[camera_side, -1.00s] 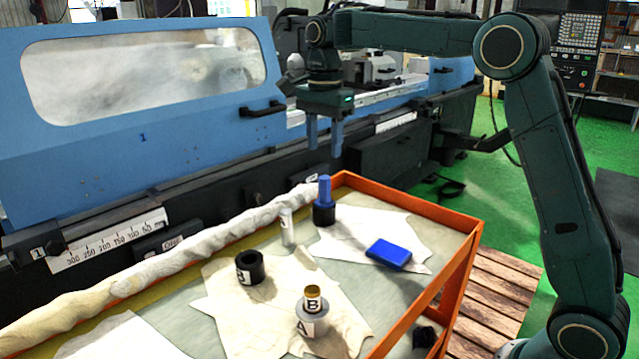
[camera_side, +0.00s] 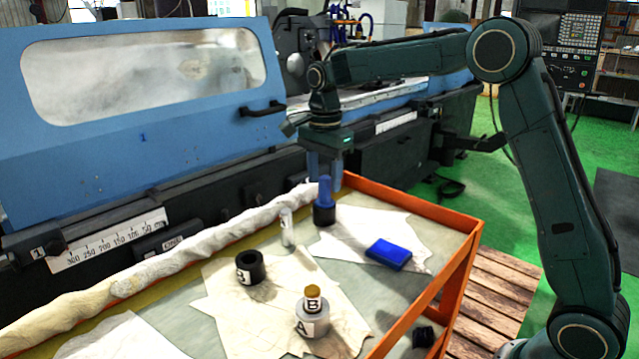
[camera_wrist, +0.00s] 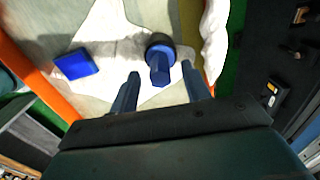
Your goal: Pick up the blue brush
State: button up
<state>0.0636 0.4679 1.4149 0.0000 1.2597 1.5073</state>
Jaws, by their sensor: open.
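My gripper (camera_side: 325,181) is open and points down at the brush's upper handle. In the wrist view the brush (camera_wrist: 159,68) shows ahead of and between the two fingers of my gripper (camera_wrist: 158,82). The fingers appear apart from the handle. In the side view, one finger is partly hidden behind the brush handle.
A flat blue box (camera_side: 388,254) lies on the white cloth (camera_side: 350,228). A small grey cylinder (camera_side: 287,228) stands left of the brush. A black ring (camera_side: 250,267) and stacked labelled parts (camera_side: 312,315) are nearer. An orange rail (camera_side: 410,202) edges the table; the blue grinder (camera_side: 140,130) stands behind.

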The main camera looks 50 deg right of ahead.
aim_at(324, 199)
jog(key=shift+f, duration=1.65)
grip_shut()
